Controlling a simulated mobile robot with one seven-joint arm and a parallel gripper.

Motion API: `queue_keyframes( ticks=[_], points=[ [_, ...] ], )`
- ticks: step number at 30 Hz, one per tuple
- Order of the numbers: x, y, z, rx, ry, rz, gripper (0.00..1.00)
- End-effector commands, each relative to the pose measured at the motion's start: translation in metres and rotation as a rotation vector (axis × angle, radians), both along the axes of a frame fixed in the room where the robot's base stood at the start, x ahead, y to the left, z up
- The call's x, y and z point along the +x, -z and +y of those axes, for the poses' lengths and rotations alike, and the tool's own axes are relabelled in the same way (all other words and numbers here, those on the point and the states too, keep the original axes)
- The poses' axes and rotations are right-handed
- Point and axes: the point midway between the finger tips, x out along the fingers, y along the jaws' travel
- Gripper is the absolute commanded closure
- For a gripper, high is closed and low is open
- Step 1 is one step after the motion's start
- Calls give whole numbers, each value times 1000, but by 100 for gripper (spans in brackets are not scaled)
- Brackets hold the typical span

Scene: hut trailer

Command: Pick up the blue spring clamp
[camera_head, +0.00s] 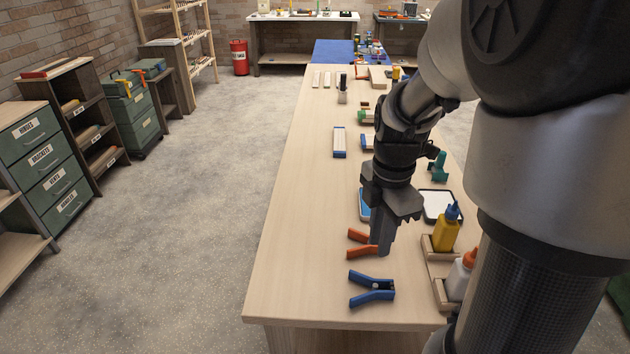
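The blue spring clamp (372,286) lies flat on the wooden workbench near its front end, with its two handles pointing left. An orange spring clamp (361,252) lies just behind it, partly hidden by my gripper. My gripper (383,246) points down over the right part of the orange clamp, behind the blue clamp and apart from it in the picture. The fingers overlap in this view, so their opening and whether they touch the orange clamp cannot be told.
A wooden holder (437,291) with a yellow glue bottle (446,232) and a white bottle (460,276) stands right of the clamps. A white tray (441,205) lies behind. The workbench (300,240) is clear to the left of the clamps.

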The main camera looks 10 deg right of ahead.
Motion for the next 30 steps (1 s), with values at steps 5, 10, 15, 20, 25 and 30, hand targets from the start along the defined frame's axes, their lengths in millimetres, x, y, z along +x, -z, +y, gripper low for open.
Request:
queue_keyframes(
  ticks=[5, 10, 15, 20, 25, 30],
  points=[
    [-1, 33, 0, 2, -11, 7, 82],
    [-2, 71, 0, 2, -9, 8, 82],
    [-2, 103, -1, 1, -8, 7, 82],
    [0, 117, -1, 1, -9, 2, 82],
    [-1, 130, -2, 1, -7, 4, 82],
    [-1, 156, -7, 1, -8, 5, 82]
  ],
)
